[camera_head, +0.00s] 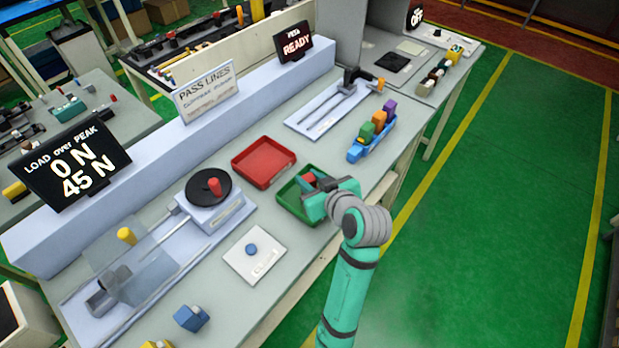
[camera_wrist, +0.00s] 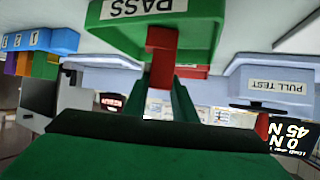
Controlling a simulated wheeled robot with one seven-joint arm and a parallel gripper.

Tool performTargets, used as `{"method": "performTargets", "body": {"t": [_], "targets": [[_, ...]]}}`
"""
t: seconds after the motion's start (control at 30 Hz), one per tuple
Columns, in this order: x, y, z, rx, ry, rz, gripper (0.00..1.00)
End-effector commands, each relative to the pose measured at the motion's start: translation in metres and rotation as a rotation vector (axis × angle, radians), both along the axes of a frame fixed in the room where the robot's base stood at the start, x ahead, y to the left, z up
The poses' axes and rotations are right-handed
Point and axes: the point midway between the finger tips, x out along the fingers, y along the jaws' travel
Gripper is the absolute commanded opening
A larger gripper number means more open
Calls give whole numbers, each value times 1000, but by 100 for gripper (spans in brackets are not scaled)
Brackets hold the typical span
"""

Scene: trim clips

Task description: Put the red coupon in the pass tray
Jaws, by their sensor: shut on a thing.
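The green pass tray (camera_head: 287,204) sits near the front edge of the bench, and its PASS label shows upside down in the wrist view (camera_wrist: 205,25). My gripper (camera_head: 315,190) is over the tray's right part. It is shut on the red coupon (camera_head: 309,178), which also shows between my fingers in the wrist view (camera_wrist: 162,62). The coupon is over or inside the tray; I cannot tell whether it touches the floor. My gripper hides the tray's right side.
A red tray (camera_head: 264,161) stands just behind the green one. A blue rack (camera_head: 357,153) with coloured pieces stands to the right. The pull tester (camera_head: 215,212) and a white plate with a blue disc (camera_head: 253,255) are to the left. A display (camera_head: 78,162) reads 0 N over 45 N.

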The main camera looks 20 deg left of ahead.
Motion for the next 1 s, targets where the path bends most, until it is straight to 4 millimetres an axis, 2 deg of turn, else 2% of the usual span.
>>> {"method": "performTargets", "body": {"t": [0.27, 0.3, 0.33, 0.37, 0.73, 1.0], "targets": [[0, -2, -3, 0, 0, -1, 2], [1, -2, -3, 0, 0, -2, 34], [1, -2, -3, 0, 0, -2, 41], [0, -2, -3, 0, 0, -2, 43], [0, -2, 2, 0, -1, -3, 43], [-25, -31, 22, 0, -3, -6, 43]]}}
